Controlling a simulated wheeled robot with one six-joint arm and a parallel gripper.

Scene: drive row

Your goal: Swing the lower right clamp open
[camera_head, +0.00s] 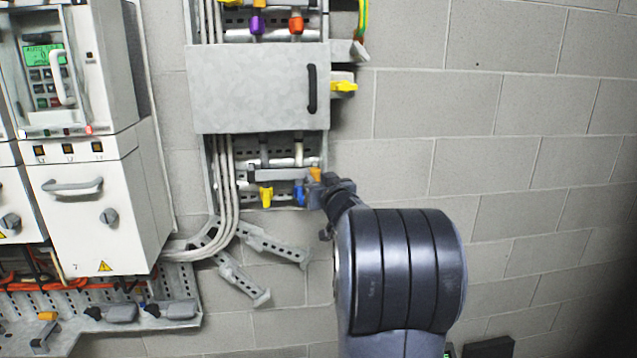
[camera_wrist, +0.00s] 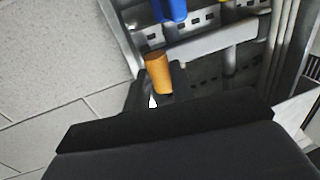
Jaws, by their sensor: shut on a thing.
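The lower right clamp is a pale grey bar (camera_head: 275,175) that lies roughly level across the cables below the grey box. Its orange handle (camera_head: 315,173) is at the bar's right end. In the wrist view the bar (camera_wrist: 215,40) runs up to the right from the orange handle (camera_wrist: 157,75). My gripper (camera_head: 317,188) is at this handle, and its dark fingers (camera_wrist: 157,92) are shut on it. The fingers and wrist hide part of the handle. The bar's far-end pivot is too small to make out.
A blue plug (camera_head: 299,193) and a yellow plug (camera_head: 266,195) hang close to the bar. The grey box (camera_head: 255,90) with a black handle is above. White cabinets (camera_head: 95,210) stand left. Slotted brackets (camera_head: 240,280) stick out below. The block wall (camera_head: 480,150) at right is bare.

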